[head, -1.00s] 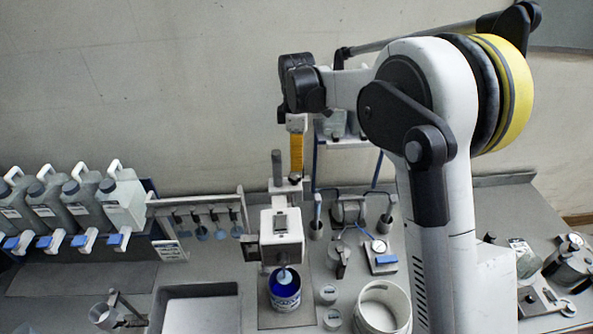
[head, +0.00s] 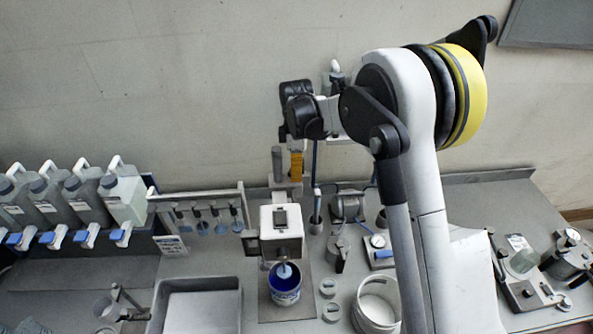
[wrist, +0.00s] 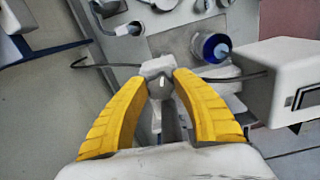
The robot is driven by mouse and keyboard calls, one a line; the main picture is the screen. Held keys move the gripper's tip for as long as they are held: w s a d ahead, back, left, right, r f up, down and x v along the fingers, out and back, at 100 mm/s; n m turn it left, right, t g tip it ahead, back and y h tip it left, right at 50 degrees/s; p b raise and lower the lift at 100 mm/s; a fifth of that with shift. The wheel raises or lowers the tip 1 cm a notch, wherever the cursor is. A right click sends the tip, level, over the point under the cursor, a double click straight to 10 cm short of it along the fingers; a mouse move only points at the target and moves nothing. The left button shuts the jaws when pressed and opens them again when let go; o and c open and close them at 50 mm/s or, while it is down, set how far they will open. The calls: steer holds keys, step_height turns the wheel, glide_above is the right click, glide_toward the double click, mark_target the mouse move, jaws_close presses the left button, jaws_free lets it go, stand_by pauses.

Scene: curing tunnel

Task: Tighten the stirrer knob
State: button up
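The stirrer has a white box-shaped head (head: 281,228) on a grey post (head: 277,163), with a blue paddle above a blue-lined pot (head: 286,290). In the wrist view the pot (wrist: 208,46) shows above the gripper, and the white housing (wrist: 282,82) is on the right. A small grey knob (wrist: 161,86) lies between the fingertips. My gripper (head: 296,172) points down beside the post; its yellow fingers (wrist: 163,76) stand apart on either side of the knob. Whether they touch it is not clear. The knob cannot be made out in the head view.
Several jugs with blue taps (head: 122,205) stand at the left, next to a rack of hanging paddles (head: 203,213). A grey tray (head: 198,283) and a white bucket (head: 368,318) flank the pot. A dark cable (wrist: 235,77) runs near the fingers.

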steer(key=shift+f+m+b, duration=0.2)
steer(key=shift+m+b, duration=0.2)
steer(key=shift+b, duration=0.25)
steer(key=shift+r+m, duration=0.1)
steer(key=shift+m, duration=0.3)
steer(key=o, duration=1.2)
steer(key=shift+r, duration=0.1)
step_height(320, 180, up, 12)
